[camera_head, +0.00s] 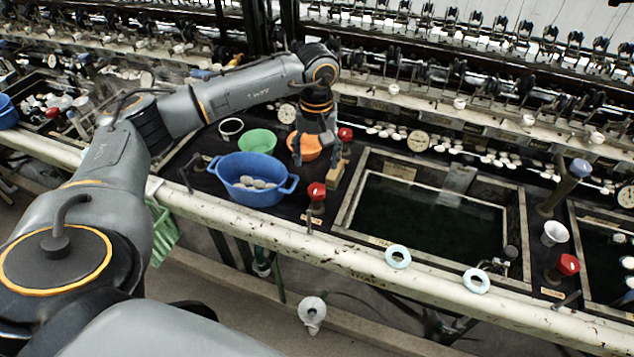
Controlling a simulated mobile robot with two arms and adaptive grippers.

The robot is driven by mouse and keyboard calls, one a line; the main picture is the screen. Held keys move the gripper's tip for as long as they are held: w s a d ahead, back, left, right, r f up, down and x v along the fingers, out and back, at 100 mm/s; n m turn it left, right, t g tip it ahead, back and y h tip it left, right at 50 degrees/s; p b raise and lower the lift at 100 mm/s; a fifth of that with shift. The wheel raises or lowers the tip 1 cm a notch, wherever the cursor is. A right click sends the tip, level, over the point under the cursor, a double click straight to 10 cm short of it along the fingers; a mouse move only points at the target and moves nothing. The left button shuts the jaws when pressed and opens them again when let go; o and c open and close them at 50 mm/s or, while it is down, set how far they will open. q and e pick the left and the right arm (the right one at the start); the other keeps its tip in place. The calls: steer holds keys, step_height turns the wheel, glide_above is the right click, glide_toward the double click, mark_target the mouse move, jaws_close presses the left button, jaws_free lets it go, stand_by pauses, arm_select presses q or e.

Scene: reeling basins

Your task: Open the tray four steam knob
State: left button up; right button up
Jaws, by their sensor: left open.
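Red knobs show along the basin bench: one red knob (317,191) stands on a post at the front edge between the blue tub and the middle basin. Another red knob (345,134) is farther back, just right of my gripper. A third red knob (568,264) is at the right, between the two basins. My left gripper (314,152) is open and points down above the orange bowl, close to the rear red knob and apart from the front one. My right gripper is not in view.
A blue tub (240,191) with cocoons, a green bowl (258,140) and an orange bowl (306,147) stand left of the dark water basin (420,215). Two pale rings (398,256) (476,281) lie on the front rail. Reeling machinery lines the back.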

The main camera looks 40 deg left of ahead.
mark_target(317, 188)
arm_select(q)
step_height(317, 188, down, 10)
steer(key=shift+r+p, duration=0.15)
steer(key=shift+p, duration=0.95)
steer(key=shift+c, duration=0.5)
steer(key=c, duration=1.1)
